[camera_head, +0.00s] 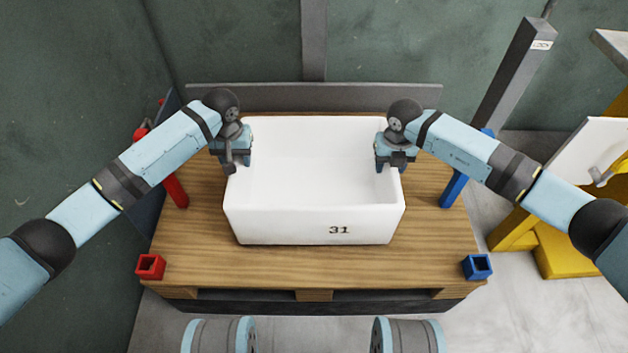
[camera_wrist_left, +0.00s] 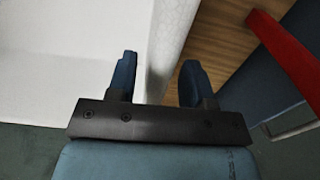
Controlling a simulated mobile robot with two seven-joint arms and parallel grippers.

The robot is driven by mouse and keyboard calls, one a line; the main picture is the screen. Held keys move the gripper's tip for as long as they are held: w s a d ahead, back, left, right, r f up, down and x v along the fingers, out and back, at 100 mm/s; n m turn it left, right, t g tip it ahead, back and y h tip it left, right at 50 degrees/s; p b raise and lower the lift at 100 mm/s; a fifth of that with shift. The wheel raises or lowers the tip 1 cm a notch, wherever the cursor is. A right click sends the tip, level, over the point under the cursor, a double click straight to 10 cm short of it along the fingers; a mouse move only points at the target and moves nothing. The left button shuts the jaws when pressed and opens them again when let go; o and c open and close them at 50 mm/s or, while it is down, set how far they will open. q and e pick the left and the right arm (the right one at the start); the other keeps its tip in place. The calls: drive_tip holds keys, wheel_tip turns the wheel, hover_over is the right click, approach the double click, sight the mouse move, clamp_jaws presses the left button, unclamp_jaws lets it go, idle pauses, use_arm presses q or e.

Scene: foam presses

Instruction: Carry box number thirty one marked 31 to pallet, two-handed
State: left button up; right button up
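The white open box marked 31 (camera_head: 315,222) sits on the wooden pallet (camera_head: 210,262), upright and seemingly resting on the boards. It is empty, and its number faces me. My left gripper (camera_head: 236,160) is at the box's left wall. In the left wrist view the left gripper (camera_wrist_left: 157,80) has one finger on each side of the white wall (camera_wrist_left: 165,45), with narrow gaps showing beside it. My right gripper (camera_head: 390,160) is at the right wall, pointing down; its fingertips are too small to tell whether they press on the wall.
Red corner posts (camera_head: 150,266) stand on the pallet's left and blue ones (camera_head: 477,266) on its right. A grey barrier (camera_head: 315,96) runs behind. Yellow equipment (camera_head: 560,252) stands on the right. Bare boards lie around the box.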

wheel_tip(320, 180, up, 12)
drive_tip(key=shift+r, duration=0.1)
use_arm(q)
wheel_tip(320, 180, up, 12)
idle(0.8)
idle(0.4)
